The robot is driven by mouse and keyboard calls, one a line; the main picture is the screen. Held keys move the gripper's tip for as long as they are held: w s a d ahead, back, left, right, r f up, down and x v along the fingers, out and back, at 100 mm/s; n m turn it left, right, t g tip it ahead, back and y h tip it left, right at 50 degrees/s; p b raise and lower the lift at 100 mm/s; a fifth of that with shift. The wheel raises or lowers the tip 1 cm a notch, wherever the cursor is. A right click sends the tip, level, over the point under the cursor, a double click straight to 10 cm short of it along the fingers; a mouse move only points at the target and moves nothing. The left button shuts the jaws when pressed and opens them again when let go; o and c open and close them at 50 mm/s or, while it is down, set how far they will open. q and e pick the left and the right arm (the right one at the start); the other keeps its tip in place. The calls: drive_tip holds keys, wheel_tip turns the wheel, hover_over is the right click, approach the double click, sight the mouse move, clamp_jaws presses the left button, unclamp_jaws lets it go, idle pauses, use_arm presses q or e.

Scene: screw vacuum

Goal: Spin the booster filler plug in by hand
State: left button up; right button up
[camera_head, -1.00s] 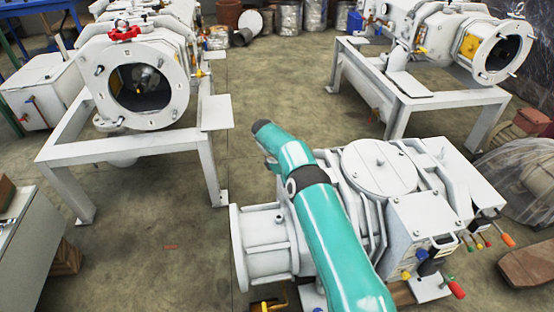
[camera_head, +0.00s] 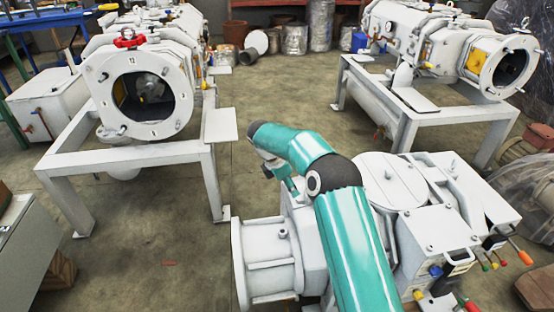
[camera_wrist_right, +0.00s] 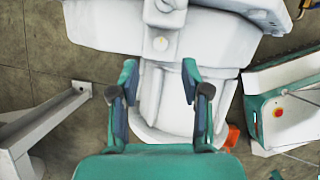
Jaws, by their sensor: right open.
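My right gripper (camera_wrist_right: 163,88) is open and empty in the wrist view, its two fingers spread over the white pump body. A small pale round fitting (camera_wrist_right: 160,43) sits on the pump beyond the fingertips; I cannot tell whether it is the booster filler plug. In the head view, my teal right arm reaches over the near white pump (camera_head: 268,262), and the right gripper (camera_head: 288,183) is mostly hidden below its wrist. A small fitting (camera_head: 282,233) shows on top of that pump's round end. My left gripper is not in view.
A white pump on a stand (camera_head: 150,95) is at the left, another pump (camera_head: 440,50) at the back right. A grey cabinet (camera_head: 25,245) stands at the left edge. Drums (camera_head: 320,25) line the back. The floor between the stands is clear.

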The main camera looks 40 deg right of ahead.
sight(296, 199)
drive_tip(key=p+v, duration=0.3)
drive_tip(key=v, duration=0.8)
drive_tip(key=shift+p, duration=0.4)
drive_tip(key=shift+d, duration=0.15)
drive_tip(key=b+x, duration=0.6)
drive_tip(key=x, duration=1)
drive_tip(key=shift+f+b, duration=0.3)
drive_tip(key=shift+f, duration=0.1)
drive_tip(key=shift+c, duration=0.2)
clamp_jaws()
